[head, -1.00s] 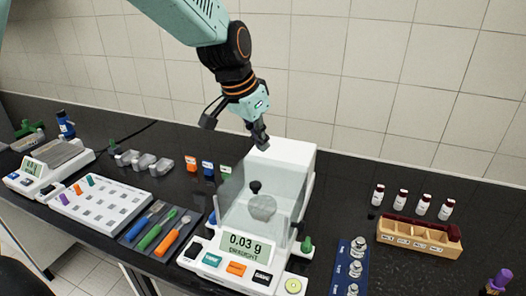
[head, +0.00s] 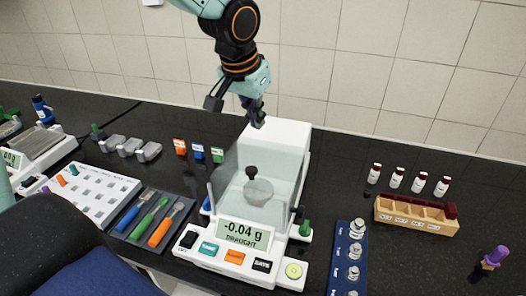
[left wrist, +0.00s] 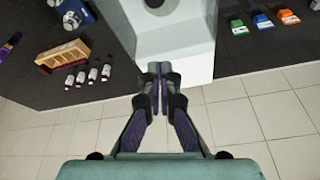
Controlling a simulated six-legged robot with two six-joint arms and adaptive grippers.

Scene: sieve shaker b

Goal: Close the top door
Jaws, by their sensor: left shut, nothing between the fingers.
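The balance (head: 232,256) stands on the black bench with a clear draught shield (head: 285,185) before a white rear housing (head: 285,135). Its display (head: 243,234) reads -0.04 g and DRAUGHT. A black knob (head: 251,172) shows at the shield, above a round grey shape inside. The top door is clear, and I cannot tell its exact position. My left gripper (head: 258,120) is shut and empty, fingers down at the housing's rear left top edge; contact is unclear. In the left wrist view its closed fingertips (left wrist: 159,70) lie over the white housing (left wrist: 180,60). My right gripper is out of view.
Orange, blue and green small boxes (head: 198,152) stand left of the balance. A blue weight tray (head: 340,275) and a wooden rack (head: 400,214) with several vials behind it are at right. A tool mat (head: 125,205) lies left. Tiled wall rises behind.

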